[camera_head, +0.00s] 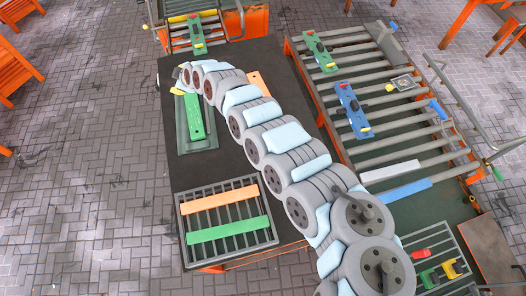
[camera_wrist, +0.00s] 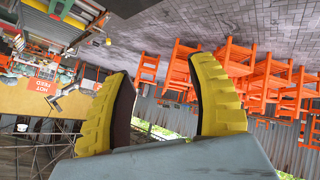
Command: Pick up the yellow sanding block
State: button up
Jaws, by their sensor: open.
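My gripper (camera_wrist: 158,72) is open and empty in the wrist view, with its two yellow ridged fingers spread apart. In the head view its end is small, near the top left end of my arm, above the dark table. A yellow block-like piece (camera_head: 452,268) lies at the lower right in the head view, beside a green piece (camera_head: 430,278) and a red piece (camera_head: 420,254). It may be the sanding block; it is too small to be sure. It is far from my gripper. No sanding block is clear in the wrist view.
The dark table (camera_head: 185,165) holds a grey rack (camera_head: 181,214) with an orange and a green plank. A green plank (camera_head: 194,116) lies on a green tray. A roller conveyor (camera_head: 400,150) stands to the right, with blue and green levels. Orange chairs (camera_wrist: 285,85) show in the wrist view.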

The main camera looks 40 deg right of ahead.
jog(key=s+d+f+n+g+b, duration=0.1)
jog(key=s+d+f+g, duration=0.25)
jog(key=s, duration=0.65)
jog(key=s+d+f+n+g, duration=0.2)
jog(key=s+d+f+g, duration=0.15)
jog(key=s, duration=0.55)
jog(key=s+d+f+n+g+b, duration=0.1)
jog(key=s+d+f+g, duration=0.2)
jog(key=s, duration=0.7)
jog(key=shift+h, duration=0.3)
jog(key=f, duration=0.9)
jog(key=shift+w+d+f, duration=0.1)
jog(key=shift+d+f, duration=0.15)
jog(key=shift+d, duration=0.15)
jog(key=shift+d+f, duration=0.15)
jog(key=shift+f, duration=1.4)
jog(key=shift+w+d+f, duration=0.1)
jog(key=shift+f, duration=0.35)
jog(key=shift+d+f, duration=0.1)
jog(key=shift+f, duration=1.25)
grip_shut()
